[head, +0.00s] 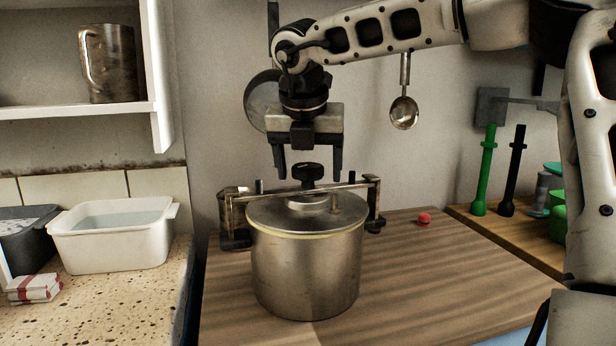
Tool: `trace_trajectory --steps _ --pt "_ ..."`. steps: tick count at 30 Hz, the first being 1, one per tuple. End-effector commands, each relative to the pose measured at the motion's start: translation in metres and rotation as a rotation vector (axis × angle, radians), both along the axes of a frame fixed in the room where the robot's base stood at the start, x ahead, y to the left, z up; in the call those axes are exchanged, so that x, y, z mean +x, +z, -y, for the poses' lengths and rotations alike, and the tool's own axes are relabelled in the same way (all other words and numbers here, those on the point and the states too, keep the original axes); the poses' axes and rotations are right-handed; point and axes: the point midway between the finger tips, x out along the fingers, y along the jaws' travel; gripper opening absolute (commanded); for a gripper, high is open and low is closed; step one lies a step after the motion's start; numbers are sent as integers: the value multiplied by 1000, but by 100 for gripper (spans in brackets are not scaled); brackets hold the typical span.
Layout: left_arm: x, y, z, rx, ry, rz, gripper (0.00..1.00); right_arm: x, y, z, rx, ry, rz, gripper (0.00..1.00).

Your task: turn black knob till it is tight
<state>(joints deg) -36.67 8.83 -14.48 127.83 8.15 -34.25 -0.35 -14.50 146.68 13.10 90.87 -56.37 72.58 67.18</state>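The black knob (307,173) stands at the middle of a metal clamp bar (344,187) that spans the lid (282,211) of a steel pot (306,270). The pot is upright on the wooden worktop. My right gripper (307,173) points straight down over the pot. Its two fingers are apart, one to the left and one to the right of the knob, with gaps visible on both sides. The fingertips are at about the knob's height in the picture; I cannot tell the exact depth. My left gripper is not in view.
A small red ball (424,218) lies on the wooden worktop (420,270) right of the pot. A white basin (112,250) and a folded cloth (34,287) are on the speckled counter at left. A ladle (404,112) hangs behind. Green and black tools stand at right.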

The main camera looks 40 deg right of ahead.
Motion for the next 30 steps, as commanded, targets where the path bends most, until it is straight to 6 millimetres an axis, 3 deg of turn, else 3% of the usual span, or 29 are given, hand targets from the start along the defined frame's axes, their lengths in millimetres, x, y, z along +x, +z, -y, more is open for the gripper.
trace_trajectory --steps 7,10,14,23,30 --pt "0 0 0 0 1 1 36 0 0 0 1 5 1 73" --pt "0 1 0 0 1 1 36 0 0 0 5 82 2 73" --pt "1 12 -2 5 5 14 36 0 3 0 9 319 5 73" --pt "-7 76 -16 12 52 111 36 0 7 0 10 815 6 73" --pt "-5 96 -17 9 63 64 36 0 9 0 11 1202 4 73"
